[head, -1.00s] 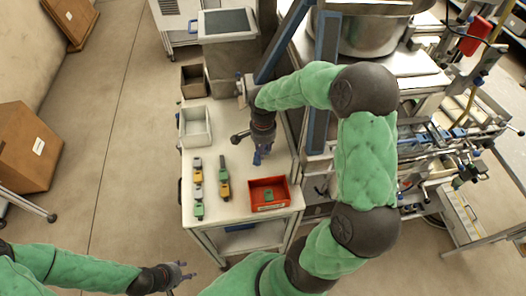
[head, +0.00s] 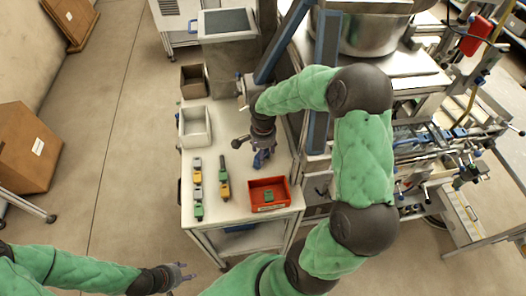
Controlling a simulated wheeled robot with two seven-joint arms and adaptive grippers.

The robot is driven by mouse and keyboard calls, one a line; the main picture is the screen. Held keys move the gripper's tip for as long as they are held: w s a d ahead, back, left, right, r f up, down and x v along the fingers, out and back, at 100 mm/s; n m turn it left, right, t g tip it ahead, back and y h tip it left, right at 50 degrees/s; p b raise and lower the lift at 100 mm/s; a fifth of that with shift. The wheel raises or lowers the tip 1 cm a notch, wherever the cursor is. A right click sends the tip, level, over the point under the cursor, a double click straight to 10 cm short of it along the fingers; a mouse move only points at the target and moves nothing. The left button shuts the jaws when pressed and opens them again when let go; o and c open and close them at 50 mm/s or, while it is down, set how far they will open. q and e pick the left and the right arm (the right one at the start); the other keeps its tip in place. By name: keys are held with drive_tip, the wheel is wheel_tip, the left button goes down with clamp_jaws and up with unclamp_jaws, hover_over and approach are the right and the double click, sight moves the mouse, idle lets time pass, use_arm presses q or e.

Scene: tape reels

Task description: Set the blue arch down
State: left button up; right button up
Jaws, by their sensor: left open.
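My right gripper (head: 262,158) points down over the white cart top, above and left of the red bin. A small blue patch shows at its fingertips. It may be the blue arch, but it is too small to tell, and so is whether the fingers are shut on it. No other blue arch shows on the cart top. My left gripper (head: 187,276) is open and empty at the bottom of the view, away from the cart, over the floor.
The white cart top (head: 234,212) carries a row of green, yellow and grey pieces (head: 197,190), a second short row (head: 223,182), a white bin (head: 195,126) and a red bin (head: 284,189) with a green piece (head: 268,196) in it. Bare surface lies between the rows and the red bin.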

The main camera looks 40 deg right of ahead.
drive_tip(key=shift+r, duration=0.1)
drive_tip(key=shift+r, duration=0.3)
wheel_tip(320, 180, up, 12)
drive_tip(key=p, duration=0.1)
drive_tip(key=shift+f+p, duration=0.2)
drive_tip(key=shift+p, duration=0.2)
